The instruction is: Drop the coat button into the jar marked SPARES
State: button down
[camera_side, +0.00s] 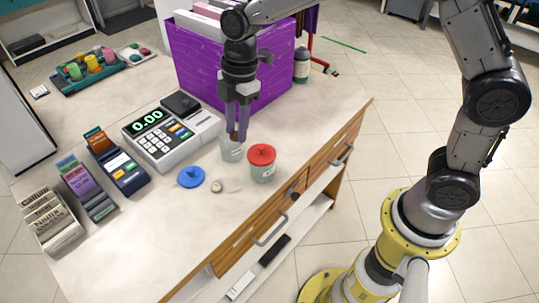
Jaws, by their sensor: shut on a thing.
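My gripper (236,133) points down over the counter, its fingertips at the mouth of a lidless clear jar (232,153). It is shut on a small brown thing, which looks like the coat button (233,136) and is mostly hidden by the fingers. I cannot tell whether the fingertips are inside the jar mouth or just in front of it. A second clear jar (262,172) with a red lid (262,155) stands close on the right. Both jars carry pale labels, too small to read, so I cannot tell which is marked SPARES.
A blue lid (191,177) and a small beige round thing (216,187) lie on the counter (150,245) in front. A cash register (165,135) stands left of the jars. A purple bin (200,75) and dark bottle (301,65) stand behind. The counter's front is clear.

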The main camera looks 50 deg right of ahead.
jog(key=w+d+f, duration=0.1)
jog(key=w+d, duration=0.4)
jog(key=w, duration=0.4)
jog(key=w+d+f+m, duration=0.1)
jog(key=d+f, duration=0.2)
jog(key=f, duration=0.5)
jog(key=shift+w+d+f+m, duration=0.15)
jog(key=shift+w+f+m, duration=0.15)
jog(key=shift+f, duration=0.1)
jog(key=c, duration=0.5)
grip_release()
jog(key=shift+r, duration=0.15)
jog(key=r, duration=0.4)
jog(key=d+r, duration=0.1)
jog(key=r, duration=0.8)
jog(key=shift+s+d+r, duration=0.25)
jog(key=shift+d, duration=0.1)
